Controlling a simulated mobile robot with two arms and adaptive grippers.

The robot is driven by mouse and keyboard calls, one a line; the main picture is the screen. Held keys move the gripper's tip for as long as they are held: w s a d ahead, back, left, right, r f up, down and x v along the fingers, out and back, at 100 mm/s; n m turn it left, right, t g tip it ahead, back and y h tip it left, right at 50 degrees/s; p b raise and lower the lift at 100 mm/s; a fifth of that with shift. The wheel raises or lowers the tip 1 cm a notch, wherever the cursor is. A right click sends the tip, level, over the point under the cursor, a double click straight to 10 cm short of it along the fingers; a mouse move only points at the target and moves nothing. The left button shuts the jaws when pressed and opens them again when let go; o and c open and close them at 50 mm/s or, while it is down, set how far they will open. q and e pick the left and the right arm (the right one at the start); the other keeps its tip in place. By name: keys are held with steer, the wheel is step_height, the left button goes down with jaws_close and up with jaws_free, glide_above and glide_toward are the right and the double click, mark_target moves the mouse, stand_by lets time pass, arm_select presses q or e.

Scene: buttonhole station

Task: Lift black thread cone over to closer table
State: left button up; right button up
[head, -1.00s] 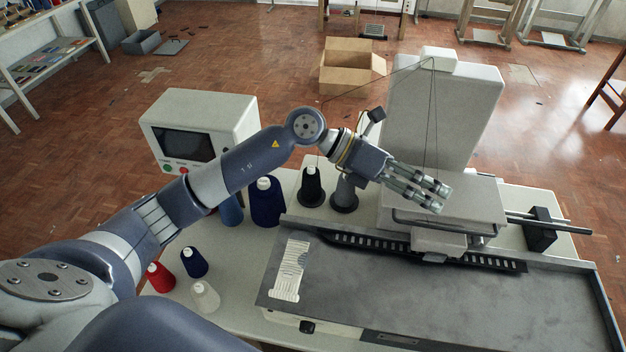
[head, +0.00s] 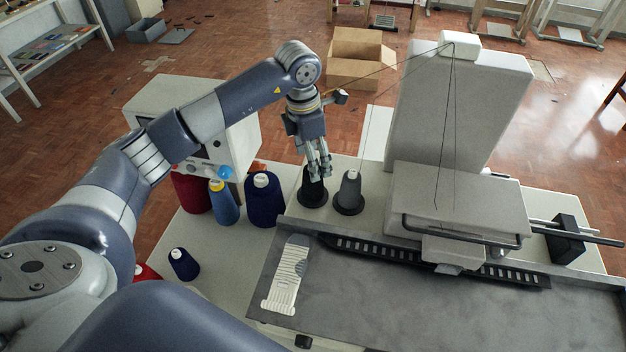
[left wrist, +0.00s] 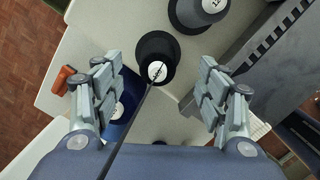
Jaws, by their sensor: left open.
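The black thread cone (head: 312,194) stands upright on the pale table (head: 222,262), in the gap between the dark blue cone and the grey cone. My left gripper (head: 320,174) points down at it, and the fingers hide part of its top in the head view. In the left wrist view the black cone (left wrist: 154,48) lies between and slightly beyond the open fingers of the left gripper (left wrist: 160,88), with its white tip facing the camera. A dark thread runs to that tip. I see no finger contact with the cone. My right gripper is out of view.
The grey cone (head: 349,191) stands close on the right, the dark blue cone (head: 264,198) on the left. A lighter blue cone (head: 223,203) and a red cone (head: 190,192) stand farther left. The buttonhole machine (head: 455,205) and its grey metal bed (head: 420,305) fill the right.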

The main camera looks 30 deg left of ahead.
arm_select(q)
step_height(320, 180, down, 2)
steer(key=shift+w+f+p, duration=0.15)
steer(key=shift+f+p, duration=0.05)
steer(key=shift+p, duration=0.15)
steer(key=shift+f+p, duration=0.35)
steer(key=shift+p, duration=0.05)
step_height(320, 180, down, 3)
steer(key=shift+d+f+p, duration=0.1)
steer(key=shift+d+p, duration=0.05)
steer(key=shift+p, duration=0.75)
steer(key=shift+w+f, duration=0.15)
steer(key=shift+f, duration=0.35)
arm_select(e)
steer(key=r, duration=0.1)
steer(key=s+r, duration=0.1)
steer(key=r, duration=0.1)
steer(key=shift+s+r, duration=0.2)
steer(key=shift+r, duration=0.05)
arm_select(q)
steer(key=c, duration=1.2)
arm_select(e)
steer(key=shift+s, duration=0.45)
